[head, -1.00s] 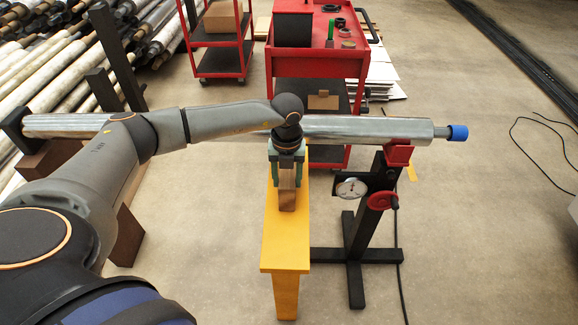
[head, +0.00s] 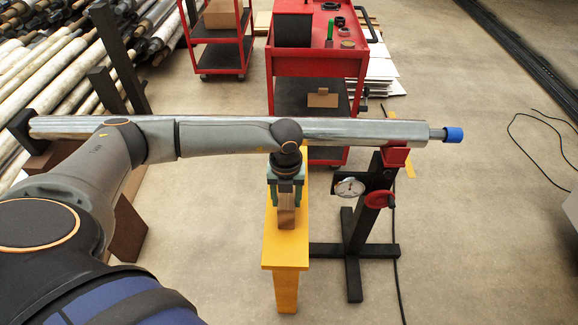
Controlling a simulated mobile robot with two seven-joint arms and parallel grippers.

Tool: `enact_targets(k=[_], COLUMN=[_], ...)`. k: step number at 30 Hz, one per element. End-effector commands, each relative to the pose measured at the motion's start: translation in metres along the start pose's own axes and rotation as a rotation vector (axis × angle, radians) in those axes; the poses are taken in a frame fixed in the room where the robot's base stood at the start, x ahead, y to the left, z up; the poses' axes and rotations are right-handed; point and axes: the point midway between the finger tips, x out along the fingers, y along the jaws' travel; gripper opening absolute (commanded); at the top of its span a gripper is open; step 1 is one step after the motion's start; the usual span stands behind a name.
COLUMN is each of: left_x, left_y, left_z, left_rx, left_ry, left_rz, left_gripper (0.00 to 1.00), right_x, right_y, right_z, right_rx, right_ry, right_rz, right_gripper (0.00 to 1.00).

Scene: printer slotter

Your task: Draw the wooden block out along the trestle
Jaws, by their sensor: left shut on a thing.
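The wooden block (head: 287,222) stands on the yellow trestle (head: 287,249), near the middle of its top. My left gripper (head: 286,203) is above the block and shut on its upper part, with a finger on each side. The block's lower part shows below the fingers and its far side is hidden. The near end of the trestle top is bare. My right gripper is not in view.
A long metal roller (head: 365,131) with a blue end cap (head: 453,135) lies across behind my gripper, resting on a black stand (head: 353,225) with a dial gauge and red handwheel. Red carts (head: 310,62) stand behind. Floor at right is mostly clear.

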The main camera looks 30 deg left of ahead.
Motion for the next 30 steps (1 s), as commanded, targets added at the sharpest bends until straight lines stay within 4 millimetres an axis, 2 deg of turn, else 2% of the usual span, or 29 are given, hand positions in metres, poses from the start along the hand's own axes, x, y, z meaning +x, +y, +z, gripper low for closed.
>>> enact_targets(k=[30], left_x=[0.000], left_y=[0.001], left_z=[-0.063], left_rx=[0.003], left_ry=[0.004], left_rz=[0.002], left_gripper=[0.07], right_x=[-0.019], right_y=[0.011], right_z=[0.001], right_rx=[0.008], right_ry=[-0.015], right_rz=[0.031], right_gripper=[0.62])
